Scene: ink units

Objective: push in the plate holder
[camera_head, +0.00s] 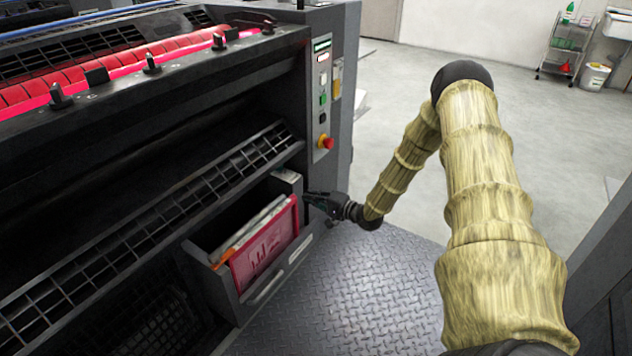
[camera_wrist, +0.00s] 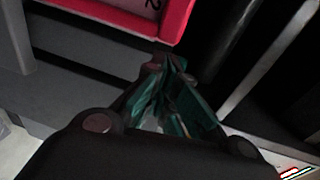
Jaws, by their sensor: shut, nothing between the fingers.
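The plate holder (camera_head: 222,287) is a grey drawer-like box pulled out from the lower front of the press, tilted outward. It holds a red panel (camera_head: 265,255) and several pale plates, and has a handle on its front face. My gripper (camera_head: 308,198) is near the holder's upper right corner, beside the press's edge. In the wrist view my gripper's dark green fingers (camera_wrist: 170,75) are together, with nothing seen between them, and the red panel (camera_wrist: 135,15) shows just beyond them. I cannot tell whether the fingertips touch the holder.
The press (camera_head: 130,150) fills the left, with red rollers and a slatted guard (camera_head: 150,215). A control strip with a red stop button (camera_head: 326,142) is above my gripper. The metal tread floor (camera_head: 345,290) in front is clear. A cart (camera_head: 567,45) stands far back right.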

